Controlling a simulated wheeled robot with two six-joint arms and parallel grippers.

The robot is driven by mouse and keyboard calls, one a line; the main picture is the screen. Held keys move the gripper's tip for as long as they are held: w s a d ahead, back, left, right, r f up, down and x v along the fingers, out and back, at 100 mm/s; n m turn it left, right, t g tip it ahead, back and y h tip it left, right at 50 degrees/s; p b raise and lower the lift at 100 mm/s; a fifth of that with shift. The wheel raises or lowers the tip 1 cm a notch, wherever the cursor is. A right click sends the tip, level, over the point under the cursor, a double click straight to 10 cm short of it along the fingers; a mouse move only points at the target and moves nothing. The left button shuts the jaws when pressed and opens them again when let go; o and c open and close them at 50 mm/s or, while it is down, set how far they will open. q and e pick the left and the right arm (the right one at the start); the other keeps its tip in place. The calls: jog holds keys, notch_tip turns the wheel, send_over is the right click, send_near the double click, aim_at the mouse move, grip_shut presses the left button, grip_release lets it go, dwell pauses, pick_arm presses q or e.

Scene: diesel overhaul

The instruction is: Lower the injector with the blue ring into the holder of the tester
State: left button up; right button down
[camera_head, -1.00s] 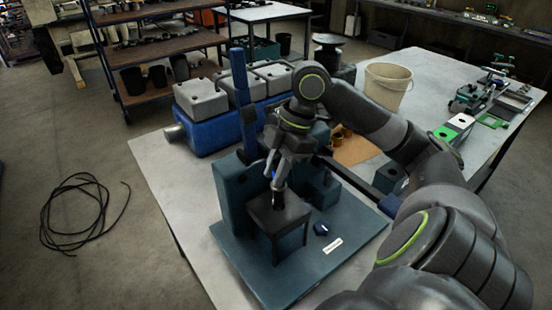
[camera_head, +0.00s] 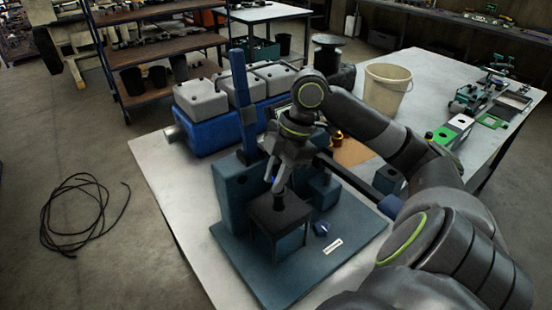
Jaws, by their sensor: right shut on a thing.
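My right gripper (camera_head: 276,180) points down and is shut on the injector, directly above the dark holder (camera_head: 280,214) of the tester. Little of the injector shows between the fingers and the holder. Its lower end meets the holder top in the picture, and I cannot tell how deep it sits. A tiny bit of blue shows at the fingers. The tester has a blue-green base plate (camera_head: 323,262) and an upright block (camera_head: 231,188). My left gripper is out of view.
A blue engine block (camera_head: 207,134) with grey heads stands behind the tester. A cream bucket (camera_head: 386,90) and a green-and-white box (camera_head: 453,131) are further back on the table.

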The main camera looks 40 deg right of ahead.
jog(key=shift+f+b, duration=0.4)
jog(key=shift+f, duration=0.7)
jog(key=shift+p, duration=0.4)
jog(key=shift+f, duration=0.15)
jog(key=shift+f+b, duration=0.9)
jog(key=shift+f, duration=0.3)
jog(key=shift+p, duration=0.35)
